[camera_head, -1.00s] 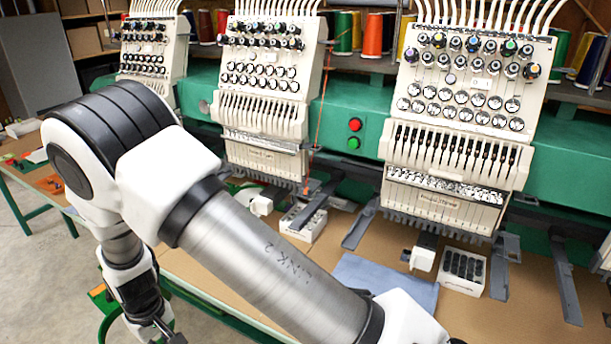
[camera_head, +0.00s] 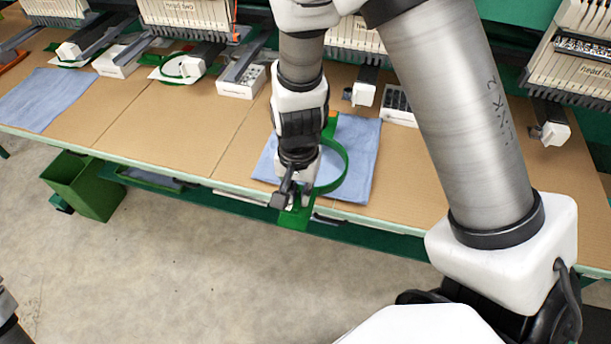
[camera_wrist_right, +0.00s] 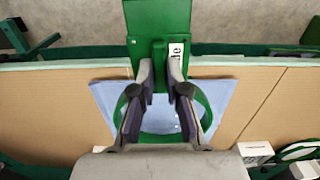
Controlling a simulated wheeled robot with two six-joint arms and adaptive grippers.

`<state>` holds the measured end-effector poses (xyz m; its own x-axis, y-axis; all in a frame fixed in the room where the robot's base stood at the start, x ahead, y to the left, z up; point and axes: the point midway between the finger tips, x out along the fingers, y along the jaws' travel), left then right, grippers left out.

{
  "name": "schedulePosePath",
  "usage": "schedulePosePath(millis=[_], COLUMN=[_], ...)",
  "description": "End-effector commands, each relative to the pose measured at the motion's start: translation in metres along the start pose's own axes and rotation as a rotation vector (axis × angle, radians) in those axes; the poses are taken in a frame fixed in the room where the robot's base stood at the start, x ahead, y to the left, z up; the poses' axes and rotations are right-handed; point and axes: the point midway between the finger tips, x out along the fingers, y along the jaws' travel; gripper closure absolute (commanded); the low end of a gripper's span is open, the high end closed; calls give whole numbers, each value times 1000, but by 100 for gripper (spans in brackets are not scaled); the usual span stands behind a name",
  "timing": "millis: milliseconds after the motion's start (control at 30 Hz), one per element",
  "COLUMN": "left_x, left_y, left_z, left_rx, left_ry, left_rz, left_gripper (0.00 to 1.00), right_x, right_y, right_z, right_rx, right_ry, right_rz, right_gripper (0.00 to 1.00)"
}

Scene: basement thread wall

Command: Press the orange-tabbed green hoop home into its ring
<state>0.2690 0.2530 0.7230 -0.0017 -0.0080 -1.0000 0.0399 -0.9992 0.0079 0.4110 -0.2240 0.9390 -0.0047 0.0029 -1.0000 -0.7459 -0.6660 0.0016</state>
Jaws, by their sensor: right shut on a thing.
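My right gripper (camera_head: 293,192) is shut on the green hoop's (camera_head: 346,170) near-side green plate, over the table's front edge. The hoop loops above the blue cloth, and part of it is hidden behind my wrist. Green rings on white cloth (camera_head: 184,67) sit under a machine head at the left. My left gripper is out of view.
A brown table (camera_head: 225,135) holds blue cloths (camera_head: 48,97), white boxes (camera_head: 240,84) and dark machine arms (camera_head: 358,90). Sewing heads (camera_head: 572,50) line the back. A green bin (camera_head: 85,185) hangs below the table's front edge. The floor in front is open.

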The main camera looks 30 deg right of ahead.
Motion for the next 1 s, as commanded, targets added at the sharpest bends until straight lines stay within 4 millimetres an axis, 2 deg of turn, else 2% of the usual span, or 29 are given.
schedulePosePath(millis=[167,300,500,733,1000], left_x=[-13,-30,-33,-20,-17], left_y=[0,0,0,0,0], left_z=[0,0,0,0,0], left_rx=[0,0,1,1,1], left_ry=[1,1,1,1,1], left_rz=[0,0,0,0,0], left_gripper=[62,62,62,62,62], right_x=[-3,0,12,24,37], right_y=[-1,-8,-19,-31,-34], right_z=[-6,-18,-39,-62,-69], right_rx=[26,26,24,24,24], right_ry=[-1,-2,-1,2,0], right_rz=[0,0,-2,-3,-1], right_gripper=[100,100,100,100,100])
